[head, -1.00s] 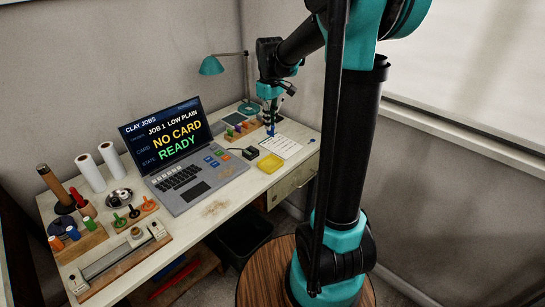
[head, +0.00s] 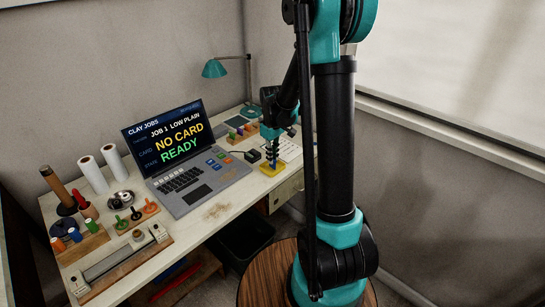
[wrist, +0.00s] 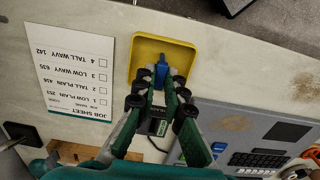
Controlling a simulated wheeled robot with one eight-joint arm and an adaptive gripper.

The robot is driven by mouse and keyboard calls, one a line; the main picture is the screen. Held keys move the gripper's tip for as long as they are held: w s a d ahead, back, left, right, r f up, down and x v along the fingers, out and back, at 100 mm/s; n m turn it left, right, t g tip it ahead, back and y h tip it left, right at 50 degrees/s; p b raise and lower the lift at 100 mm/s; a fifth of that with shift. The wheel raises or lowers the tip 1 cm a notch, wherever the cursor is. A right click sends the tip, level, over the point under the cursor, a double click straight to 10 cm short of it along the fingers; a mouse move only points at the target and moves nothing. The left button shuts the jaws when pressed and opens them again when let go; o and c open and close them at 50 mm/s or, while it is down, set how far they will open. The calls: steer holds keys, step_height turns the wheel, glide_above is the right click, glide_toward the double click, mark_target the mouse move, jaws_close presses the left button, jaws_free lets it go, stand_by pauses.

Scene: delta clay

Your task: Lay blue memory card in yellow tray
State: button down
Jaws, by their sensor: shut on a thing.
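The yellow tray (head: 263,169) lies on the desk near its front right edge. It also shows in the wrist view (wrist: 186,50). The blue memory card (wrist: 161,68) is between the fingertips of my gripper (wrist: 160,82), over the inside of the tray. My gripper (head: 273,160) points down at the tray in the head view and is shut on the card. I cannot tell whether the card touches the tray floor. The fingers hide part of the card and the tray's near side.
A white job sheet (wrist: 68,75) lies beside the tray. The laptop (head: 197,185) reads "NO CARD" and "READY". A small black box (head: 252,155) sits between laptop and tray. Clay tools and wooden racks fill the desk's left end.

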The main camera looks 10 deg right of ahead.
steer(key=shift+f, duration=0.1)
steer(key=c, duration=1.6)
jaws_free()
step_height(320, 180, up, 12)
steer(key=s+d+f+m+t, duration=0.2)
steer(key=s+f+m, duration=0.1)
steer(key=s, duration=0.8)
steer(key=s+d+f+m+t, duration=0.2)
steer(key=s+f+m, duration=0.2)
steer(key=s, duration=0.7)
step_height(320, 180, down, 3)
steer(key=shift+r, duration=0.2)
